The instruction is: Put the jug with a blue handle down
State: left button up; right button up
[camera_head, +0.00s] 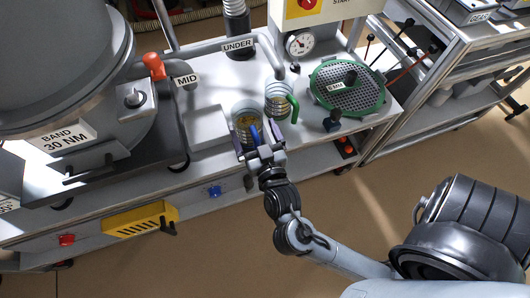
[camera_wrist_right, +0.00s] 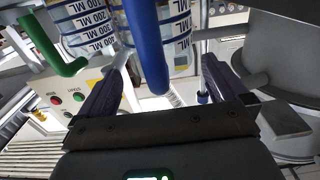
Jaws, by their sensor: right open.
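The jug with a blue handle (camera_head: 246,112) is a clear measuring jug with yellowish contents. It appears upright on the grey bench top (camera_head: 207,128), near its front edge. Its blue handle (camera_wrist_right: 148,45) faces my right wrist camera. My right gripper (camera_head: 258,145) is open, with one finger on each side of the handle; both dark fingers (camera_wrist_right: 163,68) stand apart from it in the wrist view. The jug's base is partly hidden by the gripper in the head view. My left gripper is not in view.
A similar jug with a green handle (camera_head: 278,102) stands close on the right. A green-rimmed round sieve (camera_head: 345,86) lies further right. A grey pipe marked UNDER (camera_head: 238,46) is behind, and a large grey vessel (camera_head: 60,55) fills the left.

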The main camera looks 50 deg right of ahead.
jog(key=p+v, duration=0.3)
jog(key=v, duration=0.6)
jog(key=w+a+f+n+g+y, duration=0.2)
jog(key=a+f+n+g+y, duration=0.3)
jog(key=f+y, duration=0.35)
jog(key=s+d+f+n+g, duration=0.2)
jog(key=s+d+f+g, duration=0.1)
jog(key=s+g, duration=0.4)
jog(key=shift+s+d+n, duration=0.3)
jog(key=shift+s+d, duration=0.25)
jog(key=shift+s, duration=0.5)
jog(key=shift+r, duration=0.1)
notch_tip(320, 180, up, 60)
jog(key=p, duration=5.9)
